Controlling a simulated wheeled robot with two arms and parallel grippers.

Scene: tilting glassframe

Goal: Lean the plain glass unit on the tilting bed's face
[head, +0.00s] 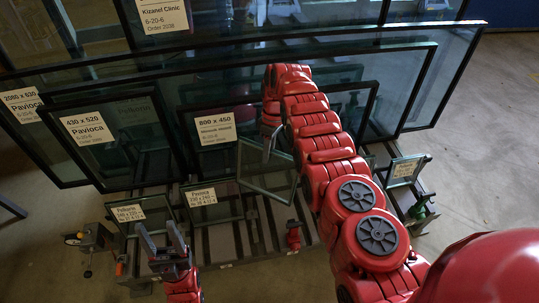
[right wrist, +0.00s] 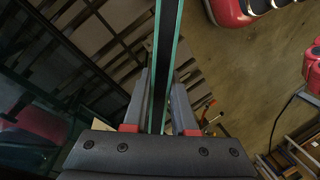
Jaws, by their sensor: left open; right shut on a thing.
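The plain glass unit (head: 266,177) is a small pane with a thin pale edge and no label, near the middle of the head view. It hangs tilted in front of the larger panes. My right gripper (head: 270,142) is shut on its upper edge. In the right wrist view the glass unit (right wrist: 166,65) runs edge-on between the fingers of the right gripper (right wrist: 160,92). The tilting bed (head: 222,241) is a dark slatted frame below and behind it; labelled panes hide much of its face. My left gripper (head: 158,232) is open and empty at the lower left.
Several black-framed labelled panes lean on the bed, including a Pavioca pane (head: 120,150) and an 800 x 450 pane (head: 200,102). Small labelled panes stand at the left (head: 128,231), centre (head: 230,205) and right (head: 405,184). A clamp (head: 90,238) sits at lower left. Right floor is clear.

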